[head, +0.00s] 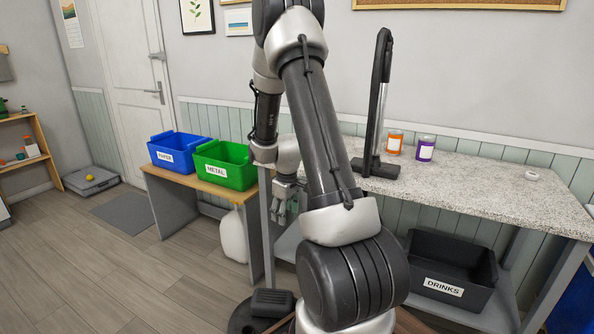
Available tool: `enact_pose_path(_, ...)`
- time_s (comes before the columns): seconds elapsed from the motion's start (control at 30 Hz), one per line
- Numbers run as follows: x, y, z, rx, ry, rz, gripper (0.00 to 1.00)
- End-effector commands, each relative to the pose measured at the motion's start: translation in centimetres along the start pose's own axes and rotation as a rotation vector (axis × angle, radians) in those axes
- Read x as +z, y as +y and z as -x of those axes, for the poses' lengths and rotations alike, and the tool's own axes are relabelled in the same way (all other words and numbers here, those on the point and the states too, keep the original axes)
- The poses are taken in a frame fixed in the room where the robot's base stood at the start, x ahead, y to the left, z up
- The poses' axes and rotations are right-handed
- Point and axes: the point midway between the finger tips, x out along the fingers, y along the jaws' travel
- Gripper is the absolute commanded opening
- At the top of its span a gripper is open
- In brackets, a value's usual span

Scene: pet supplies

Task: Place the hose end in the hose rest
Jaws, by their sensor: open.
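My gripper (281,214) hangs open and pointing down in front of the left end of the speckled counter (470,190), left of my large arm link. Nothing shows between its fingers. I cannot make out a hose end or a hose rest in the head view; my arm covers the middle of the scene. A tall black upright with a silver pole (376,110) and a flat black foot stands on the counter behind my arm. I cannot tell whether it has to do with the hose.
An orange can (395,143), a purple can (426,149) and a small white ring-like object (531,175) are on the counter. A dark DRINKS bin (450,275) sits below. Blue PAPER (178,150) and green METAL (224,165) bins stand left. The left floor is mostly clear.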

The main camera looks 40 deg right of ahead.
Motion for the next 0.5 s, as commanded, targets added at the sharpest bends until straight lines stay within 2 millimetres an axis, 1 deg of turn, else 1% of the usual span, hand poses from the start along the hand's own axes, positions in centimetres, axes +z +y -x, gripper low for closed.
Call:
enact_pose_path(0.03,-0.7,-0.8,3.7,0.011,0.023,-0.013,0.55)
enact_pose_path(0.07,-0.8,-1.5,5.7,0.013,0.031,-0.025,0.55)
enact_pose_path(0.1,-0.9,-2.4,8.2,0.016,0.043,-0.041,0.55)
enact_pose_path(0.17,-0.7,-3.8,11.9,0.02,0.06,-0.065,0.55)
enact_pose_path(0.2,-0.3,-4.8,14.2,0.021,0.072,-0.081,0.55)
enact_pose_path(0.27,0.4,-6.4,17.5,0.022,0.09,-0.106,0.55)
enact_pose_path(0.3,1.1,-7.5,19.5,0.022,0.102,-0.122,0.55)
enact_pose_path(0.37,2.4,-9.2,22.3,0.021,0.12,-0.146,0.55)
enact_pose_path(0.4,3.3,-10.3,24.0,0.02,0.133,-0.162,0.55)
enact_pose_path(0.47,5.0,-11.9,26.3,0.017,0.152,-0.187,0.55)
enact_pose_path(0.5,6.2,-13.0,27.6,0.014,0.163,-0.203,0.55)
